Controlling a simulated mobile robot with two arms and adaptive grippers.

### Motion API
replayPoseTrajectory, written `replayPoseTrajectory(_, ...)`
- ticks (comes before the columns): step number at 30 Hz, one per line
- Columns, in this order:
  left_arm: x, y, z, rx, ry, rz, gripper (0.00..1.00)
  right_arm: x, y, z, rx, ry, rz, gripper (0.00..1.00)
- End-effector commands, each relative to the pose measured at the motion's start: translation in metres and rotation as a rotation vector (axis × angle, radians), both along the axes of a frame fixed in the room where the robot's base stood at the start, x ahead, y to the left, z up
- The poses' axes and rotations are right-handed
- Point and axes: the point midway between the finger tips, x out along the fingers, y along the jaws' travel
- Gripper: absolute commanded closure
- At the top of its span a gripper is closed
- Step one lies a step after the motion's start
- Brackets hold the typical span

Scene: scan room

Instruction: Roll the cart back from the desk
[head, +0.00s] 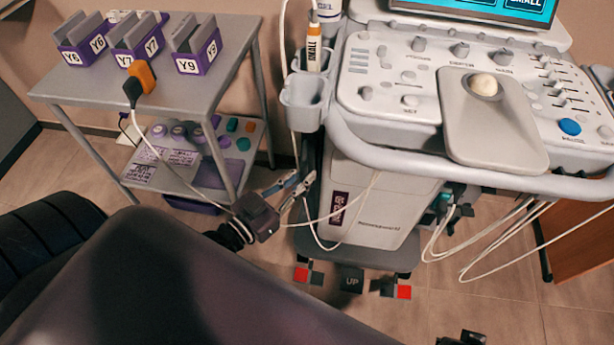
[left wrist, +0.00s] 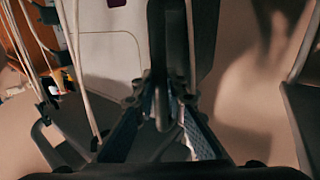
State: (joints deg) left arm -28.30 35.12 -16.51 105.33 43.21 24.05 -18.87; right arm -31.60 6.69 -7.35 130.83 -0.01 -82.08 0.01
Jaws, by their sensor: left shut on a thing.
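The cart is a white ultrasound machine (head: 385,205) with a control panel, a grey front rail and a dark base with pedals. My left gripper (head: 298,188) is at the lower left side of the cart. In the left wrist view its two fingers (left wrist: 165,115) are closed around a dark upright bar (left wrist: 170,45) beside the cart's pale body (left wrist: 110,55). How the bar joins the cart is hidden. A brown wooden panel, perhaps the desk (head: 582,240), stands at the right edge, behind the cart. A dark piece at the bottom edge may be my right gripper (head: 462,340).
A grey two-shelf table (head: 215,85) stands left of the cart, with purple bins (head: 137,38) and an orange-black device (head: 141,82). White cables (head: 478,262) loop below the panel at right.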

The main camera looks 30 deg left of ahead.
Motion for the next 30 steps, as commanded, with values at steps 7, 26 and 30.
replayPoseTrajectory(7,0.004,0.002,0.005,0.0,-0.01,0.003,1.0,0.0,0.001,0.0,0.001,0.001,0.0,1.0)
replayPoseTrajectory(26,-0.007,0.002,0.0,0.001,0.0,0.0,0.71,0.0,0.001,0.0,0.001,0.003,0.0,1.0)
replayPoseTrajectory(30,-0.027,0.007,-0.001,0.002,0.003,-0.002,0.71,0.0,0.001,0.0,0.001,0.003,0.0,1.0)
